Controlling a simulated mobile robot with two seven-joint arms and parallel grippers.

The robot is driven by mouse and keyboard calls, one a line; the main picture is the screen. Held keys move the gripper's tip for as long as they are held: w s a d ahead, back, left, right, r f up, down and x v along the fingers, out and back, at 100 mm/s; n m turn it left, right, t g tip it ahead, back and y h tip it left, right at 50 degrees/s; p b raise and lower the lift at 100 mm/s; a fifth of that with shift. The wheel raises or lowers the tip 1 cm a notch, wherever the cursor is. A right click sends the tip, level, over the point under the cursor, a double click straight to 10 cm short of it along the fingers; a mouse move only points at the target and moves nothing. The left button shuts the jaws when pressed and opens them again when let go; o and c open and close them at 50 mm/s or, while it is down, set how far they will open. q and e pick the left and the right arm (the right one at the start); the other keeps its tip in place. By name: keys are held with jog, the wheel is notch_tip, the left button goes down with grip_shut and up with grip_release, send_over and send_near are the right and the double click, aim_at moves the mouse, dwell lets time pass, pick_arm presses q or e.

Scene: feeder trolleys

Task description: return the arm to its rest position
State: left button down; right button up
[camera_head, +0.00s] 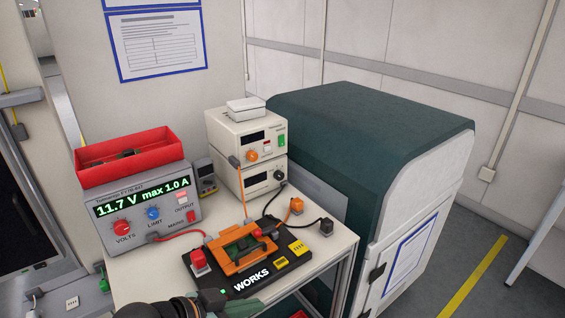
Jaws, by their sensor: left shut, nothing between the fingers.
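My left gripper (236,302) is low in the head view, at the front edge of the trolley top. Its dark wrist comes in from the bottom, and the picture edge cuts off part of it. The fingers look shut, with nothing held. Just behind it lies a black board marked WORKS (285,270), with an orange frame (231,266) on it. My right gripper is not in view.
A power supply (150,222) reading 11.7 V carries a red bin (135,165) on the left. Cream instruments (242,135) are stacked behind the board. A dark green cabinet (350,125) stands close on the right. Cables cross the trolley top.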

pick_arm(q)
jog(key=s+a+f+n+t+y, duration=0.1)
jog(key=s+a+f+n+y, duration=0.15)
jog(key=f, duration=0.45)
jog(key=s+a+f+n+t+y, duration=0.1)
jog(key=a+f+n+t, duration=0.15)
jog(key=f, duration=0.45)
jog(key=s+a+f+y, duration=0.1)
jog(key=s+a+f, duration=0.2)
jog(key=s+f, duration=0.1)
jog(key=s+a+f+n+g+y, duration=0.1)
jog(key=s+a+f, duration=0.2)
jog(key=s+f, duration=0.2)
jog(key=shift+s+f+n, duration=0.2)
jog(key=shift+s+n, duration=0.1)
jog(key=shift+s, duration=0.45)
jog(key=shift+d+y, duration=0.1)
jog(key=shift+y, duration=0.15)
